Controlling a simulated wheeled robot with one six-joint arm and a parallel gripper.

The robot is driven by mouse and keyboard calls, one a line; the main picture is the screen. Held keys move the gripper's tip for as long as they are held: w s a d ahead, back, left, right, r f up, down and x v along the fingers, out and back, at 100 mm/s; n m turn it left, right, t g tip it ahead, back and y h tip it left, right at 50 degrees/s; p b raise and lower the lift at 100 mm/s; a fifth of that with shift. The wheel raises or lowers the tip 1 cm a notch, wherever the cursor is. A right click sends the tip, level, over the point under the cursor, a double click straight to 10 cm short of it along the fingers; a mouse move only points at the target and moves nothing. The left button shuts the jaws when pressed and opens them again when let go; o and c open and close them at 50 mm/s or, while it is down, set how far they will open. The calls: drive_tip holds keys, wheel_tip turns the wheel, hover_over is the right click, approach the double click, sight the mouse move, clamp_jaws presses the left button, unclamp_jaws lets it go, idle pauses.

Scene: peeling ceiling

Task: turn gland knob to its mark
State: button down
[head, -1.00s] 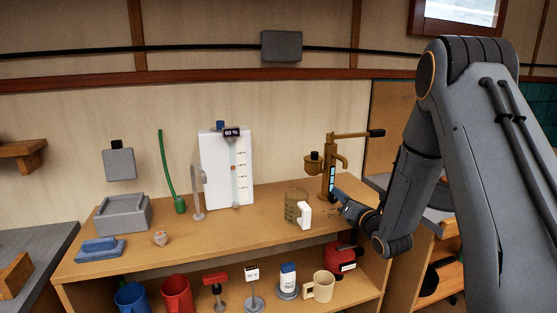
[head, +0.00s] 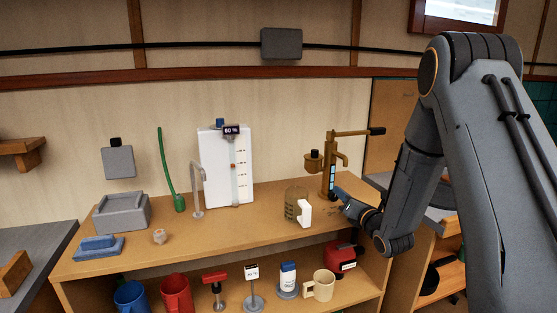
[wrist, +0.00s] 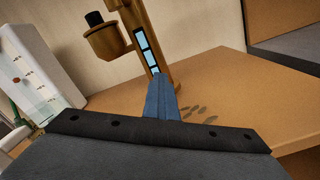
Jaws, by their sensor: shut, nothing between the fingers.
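A brass hand pump (head: 332,163) stands at the right of the bench, with a long black-tipped lever and a pale blue segmented strip on its column. A brass cup with a black knob (head: 314,154) sticks out on its left; the knob also shows in the wrist view (wrist: 94,18). I cannot tell whether this is the gland knob, and no mark is clear. My gripper (head: 340,194) is shut and empty, low in front of the pump column. In the wrist view its blue fingers (wrist: 159,82) overlap the column's lower end; contact cannot be told.
A clear jug with a white handle (head: 304,214) stands just left of my gripper. A white gauge panel (head: 215,165) reading 60 % has a blue knob (head: 219,122) on top. Mugs and stands fill the shelf below. The bench middle is mostly clear.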

drive_tip(key=shift+w+d+f+b, duration=0.15)
drive_tip(key=shift+d+f+b, duration=0.35)
drive_tip(key=shift+b, duration=0.8)
drive_tip(key=shift+d+f+b, duration=0.3)
drive_tip(key=shift+f+b, duration=0.05)
drive_tip(key=shift+b, duration=0.7)
drive_tip(key=shift+w+d, duration=0.1)
drive_tip(key=shift+w+d+r, duration=0.1)
drive_tip(key=shift+d+r, duration=0.05)
drive_tip(key=shift+r, duration=0.1)
drive_tip(key=shift+r+v, duration=0.2)
drive_tip(key=shift+v, duration=2.8)
drive_tip(key=shift+d, duration=0.1)
